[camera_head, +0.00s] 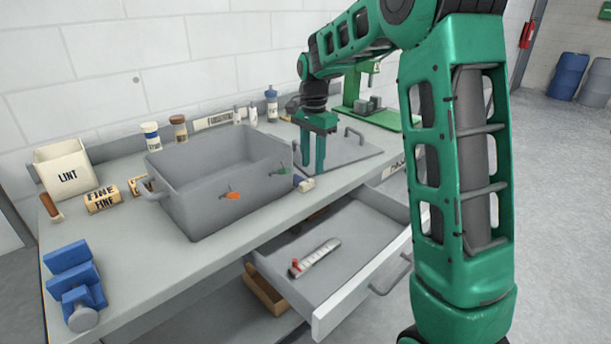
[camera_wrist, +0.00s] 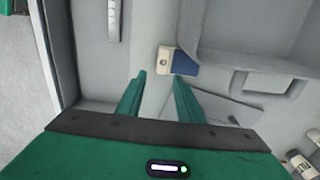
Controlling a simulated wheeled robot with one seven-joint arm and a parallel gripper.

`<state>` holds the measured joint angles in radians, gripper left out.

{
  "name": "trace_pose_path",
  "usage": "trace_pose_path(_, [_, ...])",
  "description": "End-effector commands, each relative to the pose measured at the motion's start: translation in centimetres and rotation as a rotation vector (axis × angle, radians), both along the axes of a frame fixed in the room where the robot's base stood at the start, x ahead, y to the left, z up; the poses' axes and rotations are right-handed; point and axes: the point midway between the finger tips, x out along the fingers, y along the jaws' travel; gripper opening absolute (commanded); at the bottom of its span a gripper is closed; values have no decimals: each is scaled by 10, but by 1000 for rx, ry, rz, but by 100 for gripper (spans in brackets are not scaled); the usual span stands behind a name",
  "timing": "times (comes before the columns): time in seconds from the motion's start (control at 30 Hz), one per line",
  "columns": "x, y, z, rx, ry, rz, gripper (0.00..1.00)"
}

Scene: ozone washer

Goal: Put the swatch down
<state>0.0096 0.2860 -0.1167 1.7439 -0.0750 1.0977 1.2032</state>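A small cream-and-blue piece (camera_wrist: 183,63), which looks like the swatch, lies flat on the counter just beyond my fingertips in the wrist view. In the head view only a small pale piece (camera_head: 306,185) shows near the counter's front edge, by the tub's right corner. My gripper (camera_head: 313,168) points down over the counter beside the tub. In the wrist view its two green fingers (camera_wrist: 160,76) are apart, with nothing seen held between them. The blue end is close to the right fingertip; I cannot tell whether they touch.
A grey tub (camera_head: 190,205) stands to the left of my gripper, and a flat grey lid (camera_head: 345,150) lies behind it. An open drawer (camera_head: 350,240) below holds a grey tool with a red part (camera_head: 315,257). Blue blocks (camera_head: 75,280) and a lint bin (camera_head: 66,170) stand further left.

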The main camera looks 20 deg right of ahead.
Motion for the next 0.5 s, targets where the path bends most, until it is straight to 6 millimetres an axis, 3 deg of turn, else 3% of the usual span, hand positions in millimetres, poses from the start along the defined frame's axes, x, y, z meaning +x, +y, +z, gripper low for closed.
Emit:
trace_pose_path(0.2, [0, 0, 43, 0, -3, 1, 34])
trace_pose_path(0.5, [0, 0, 70, 0, 0, 0, 34])
